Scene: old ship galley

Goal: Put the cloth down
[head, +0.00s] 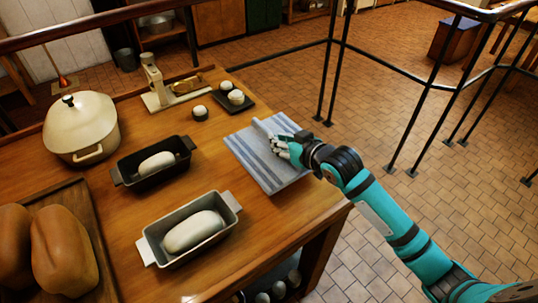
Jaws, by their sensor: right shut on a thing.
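A striped blue and white cloth (262,170) lies mostly flat at the right edge of the wooden table. Part of it is bunched up near my right gripper (277,147). My right gripper is at the cloth's right side, shut on it, with its fingers low over the table. The fingers and wrist cover part of the cloth. My left gripper does not show.
Two loaf pans with dough, a grey one (168,253) and a black one (122,172), stand left of the cloth. A lidded pot (80,146), bread loaves (62,250), a scale (160,97) and a small dark tray (247,108) share the table (262,222). Metal railings stand beyond.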

